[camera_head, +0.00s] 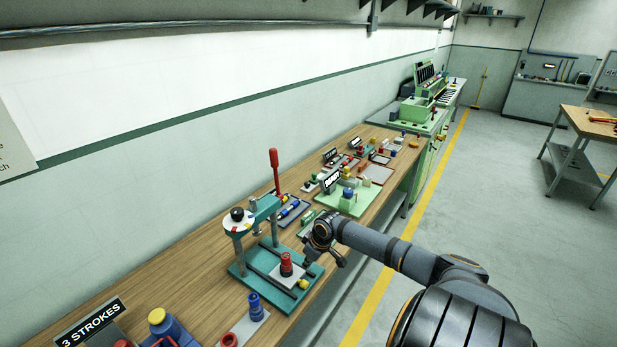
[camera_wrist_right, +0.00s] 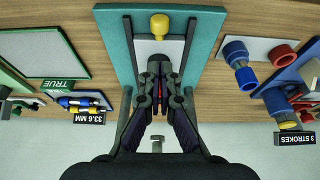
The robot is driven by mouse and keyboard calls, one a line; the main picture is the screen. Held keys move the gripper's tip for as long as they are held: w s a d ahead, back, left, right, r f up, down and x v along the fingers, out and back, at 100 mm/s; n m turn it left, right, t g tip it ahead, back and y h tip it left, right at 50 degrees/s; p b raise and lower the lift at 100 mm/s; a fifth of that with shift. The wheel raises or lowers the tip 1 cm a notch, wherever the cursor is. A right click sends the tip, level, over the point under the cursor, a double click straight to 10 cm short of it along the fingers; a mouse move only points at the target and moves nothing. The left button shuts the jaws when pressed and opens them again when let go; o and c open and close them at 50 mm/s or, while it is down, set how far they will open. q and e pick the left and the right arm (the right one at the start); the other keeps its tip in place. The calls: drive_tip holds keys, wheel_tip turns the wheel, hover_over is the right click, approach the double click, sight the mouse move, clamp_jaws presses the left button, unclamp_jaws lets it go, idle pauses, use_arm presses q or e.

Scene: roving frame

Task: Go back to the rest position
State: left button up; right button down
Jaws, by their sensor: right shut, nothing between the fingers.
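My right arm comes in from the lower right of the head view. Its gripper (camera_head: 309,262) is over the right edge of the teal press base (camera_head: 247,284), close to a red stepped part (camera_head: 286,263) on a light plate. In the right wrist view my right gripper (camera_wrist_right: 160,82) is shut and empty, in front of the teal base (camera_wrist_right: 117,40). Its fingers cover part of the light plate, and a little red shows between them. A yellow knob (camera_wrist_right: 159,25) is beyond the fingertips. My left gripper is not in view.
The press's red lever (camera_head: 274,172) stands upright behind my gripper. A blue part (camera_head: 255,306) and a "3 STROKES" sign (camera_head: 92,322) are nearer on the wooden bench (camera_head: 190,290). A green tray (camera_head: 345,203) lies farther along. The floor (camera_head: 480,200) to the right is clear.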

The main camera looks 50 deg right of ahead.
drive_tip(key=shift+s, duration=0.1)
idle(0.4)
drive_tip(key=s+f+m+h+b, duration=0.1)
drive_tip(key=s+f+b, duration=0.4)
drive_tip(key=f, duration=1)
drive_tip(key=s+f+m+h+b, duration=0.1)
drive_tip(key=s+f+m+b, duration=0.1)
drive_tip(key=s+f, duration=0.95)
drive_tip(key=s+a+f+n+g+b, duration=0.1)
drive_tip(key=s+a+f+b, duration=0.2)
drive_tip(key=s+a+f, duration=0.7)
drive_tip(key=s+a+f+n+g+b, duration=0.1)
drive_tip(key=s+a+f+b, duration=0.2)
drive_tip(key=s+a+f, duration=0.7)
wheel_tip(320, 180, down, 5)
drive_tip(key=shift+a+f+g+y, duration=0.1)
drive_tip(key=shift+a+g+y, duration=0.25)
drive_tip(key=shift+a, duration=0.25)
